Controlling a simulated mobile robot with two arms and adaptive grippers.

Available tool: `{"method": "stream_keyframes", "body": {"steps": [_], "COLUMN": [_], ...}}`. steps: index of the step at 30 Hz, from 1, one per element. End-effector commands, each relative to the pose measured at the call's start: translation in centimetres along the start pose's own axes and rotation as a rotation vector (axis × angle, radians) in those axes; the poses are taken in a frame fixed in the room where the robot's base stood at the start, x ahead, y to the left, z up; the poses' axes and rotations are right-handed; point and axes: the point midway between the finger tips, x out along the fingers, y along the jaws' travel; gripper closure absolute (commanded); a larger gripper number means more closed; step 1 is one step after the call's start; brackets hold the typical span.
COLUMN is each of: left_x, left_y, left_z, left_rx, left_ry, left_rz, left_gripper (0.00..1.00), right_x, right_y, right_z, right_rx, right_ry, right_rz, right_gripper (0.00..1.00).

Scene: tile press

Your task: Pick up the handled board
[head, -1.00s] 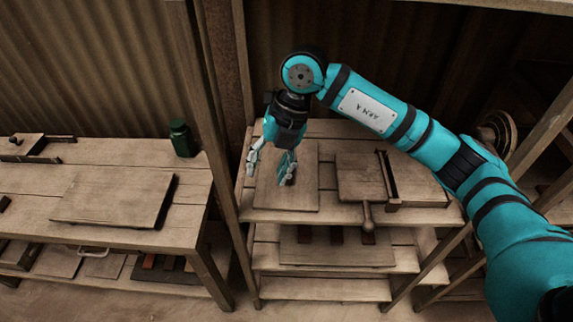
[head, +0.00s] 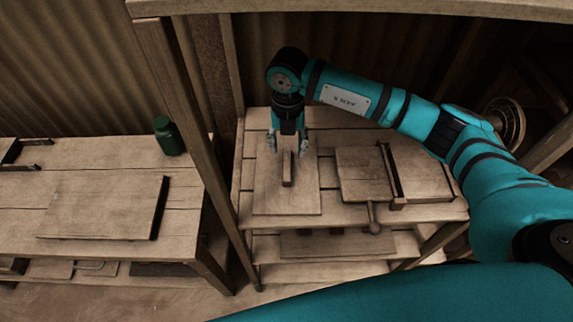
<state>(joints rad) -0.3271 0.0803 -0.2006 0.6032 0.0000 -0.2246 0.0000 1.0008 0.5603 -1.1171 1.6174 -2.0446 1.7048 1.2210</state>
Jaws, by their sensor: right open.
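The handled board (head: 268,197) is a flat, square wooden board lying on the shelf top in the head view. A narrow upright wooden handle (head: 288,170) stands at its middle. My right gripper (head: 287,150) points down over the far part of the board. Its two fingers are spread, one on each side of the handle's upper end as seen in the picture. I cannot tell how high the fingertips are above the board. The gripper is open and holds nothing. My left gripper is not in view.
A press-like wooden device (head: 365,177) with a ball-ended lever (head: 374,227) stands just right of the board. A wooden post (head: 185,110) rises on the left. Beyond it, a table (head: 190,190) bears a thick board (head: 100,207) and a green jar (head: 168,136).

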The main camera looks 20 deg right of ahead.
Motion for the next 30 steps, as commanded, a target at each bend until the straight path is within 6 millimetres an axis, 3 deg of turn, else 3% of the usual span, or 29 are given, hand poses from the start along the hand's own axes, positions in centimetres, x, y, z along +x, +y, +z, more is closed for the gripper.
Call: {"method": "stream_keyframes", "body": {"steps": [6, 9, 14, 18, 27, 30], "left_x": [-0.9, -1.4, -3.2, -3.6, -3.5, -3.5], "left_y": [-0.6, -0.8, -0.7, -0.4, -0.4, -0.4], "left_z": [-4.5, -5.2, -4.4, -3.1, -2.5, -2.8], "left_rx": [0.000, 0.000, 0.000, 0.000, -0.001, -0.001], "left_ry": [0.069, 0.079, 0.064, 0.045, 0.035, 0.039], "left_rz": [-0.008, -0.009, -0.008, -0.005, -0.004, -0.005], "left_gripper": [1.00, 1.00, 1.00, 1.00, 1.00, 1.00], "right_x": [2.2, 2.7, 4.8, 6.9, 7.6, 7.5], "right_y": [0.1, 0.1, 0.2, 0.2, 0.2, 0.2], "right_z": [0.0, -0.1, -0.2, -0.1, -0.1, -0.1], "right_rx": [0.000, 0.000, 0.001, 0.000, -0.001, -0.001], "right_ry": [0.002, 0.003, 0.005, 0.002, 0.000, 0.000], "right_rz": [0.001, 0.001, -0.001, 0.000, 0.001, 0.001], "right_gripper": [0.52, 0.52, 0.52, 0.52, 0.52, 0.65]}}
